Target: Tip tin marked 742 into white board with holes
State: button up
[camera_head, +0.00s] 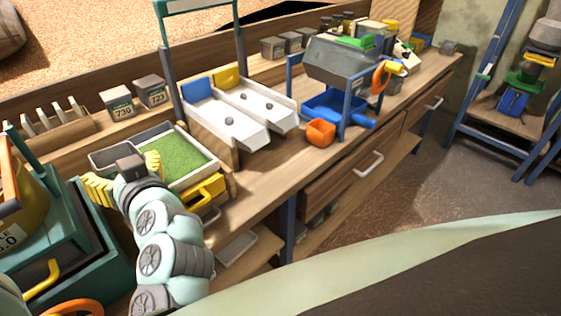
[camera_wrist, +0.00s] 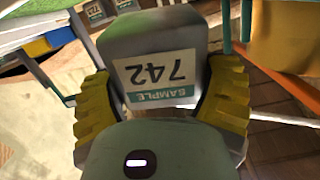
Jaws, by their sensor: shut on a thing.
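My gripper (camera_wrist: 162,95) is shut on a grey tin (camera_wrist: 150,35), its yellow fingers on either side. The tin's label reads 742 and SAMPLE, upside down in the wrist view. In the head view my gripper (camera_head: 126,178) is at the left, and the grey, open-topped tin (camera_head: 108,155) shows just beyond it, beside the green tray. What is inside the tin cannot be told. Two sloped white boards (camera_head: 215,112) stand side by side to the right of my gripper, each with a dark round spot. A blue block and a yellow block sit at their upper ends.
A tray with a green surface (camera_head: 180,158) lies between my gripper and the boards. Tins marked 730 (camera_head: 117,103) and 723 (camera_head: 150,91) stand behind. A teal machine (camera_head: 62,240) is close on the left. A blue-framed hopper (camera_head: 345,62) and orange cup (camera_head: 320,132) stand right.

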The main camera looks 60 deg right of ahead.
jog(key=shift+s+a+r+p, duration=0.15)
jog(key=shift+r+p, duration=0.1)
jog(key=shift+r, duration=0.2)
jog(key=shift+s+a+r+p, duration=0.15)
jog(key=shift+r+p, duration=0.05)
jog(key=shift+r, duration=0.2)
jog(key=f+b, duration=0.1)
jog(key=b, duration=0.1)
jog(key=shift+f+n+t+b, duration=0.3)
jog(key=shift+f+b, duration=0.05)
jog(key=shift+f, duration=0.05)
jog(key=shift+f+h+b, duration=0.2)
jog(key=shift+h+b, duration=0.1)
jog(key=shift+b, duration=0.35)
jog(key=shift+d+r+n+t+b, duration=0.1)
jog(key=shift+n+t+b, duration=0.25)
jog(key=shift+n+t, duration=0.05)
notch_tip(320, 180, up, 4)
jog(key=p, duration=0.3)
jog(key=shift+w+f, duration=0.1)
jog(key=shift+f, duration=0.3)
